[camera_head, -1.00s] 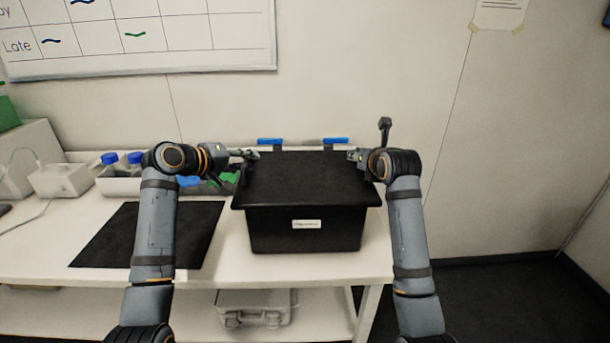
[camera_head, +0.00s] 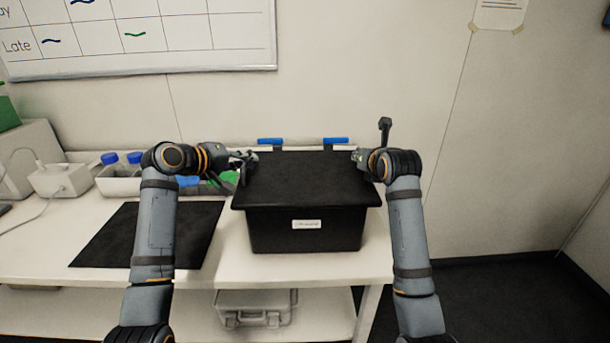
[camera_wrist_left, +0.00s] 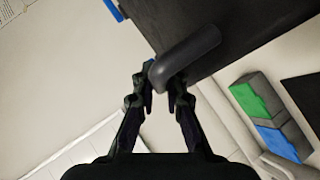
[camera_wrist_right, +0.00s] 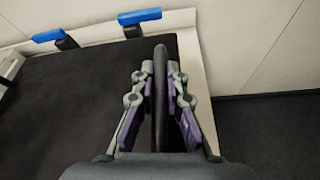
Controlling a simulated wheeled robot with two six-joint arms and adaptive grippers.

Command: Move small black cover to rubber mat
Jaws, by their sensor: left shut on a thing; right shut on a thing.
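The small black cover (camera_head: 308,175) is the flat dark lid lying on top of a black box (camera_head: 306,232) with a white label. My left gripper (camera_head: 249,156) is at the lid's left edge, shut on a rounded black handle, which shows at the fingertips in the left wrist view (camera_wrist_left: 188,54). My right gripper (camera_head: 357,156) is at the lid's right edge, shut on a slim dark handle that runs between its fingers in the right wrist view (camera_wrist_right: 159,95). The black rubber mat (camera_head: 110,236) lies flat on the bench to the left, partly hidden by my left arm.
A white bin with blue-capped bottles (camera_head: 122,172) stands behind the mat. Green and blue items (camera_head: 222,180) lie beside the box. Two blue-topped clips (camera_head: 270,142) stand behind it. A grey case (camera_head: 256,308) rests on the lower shelf. The mat is bare where seen.

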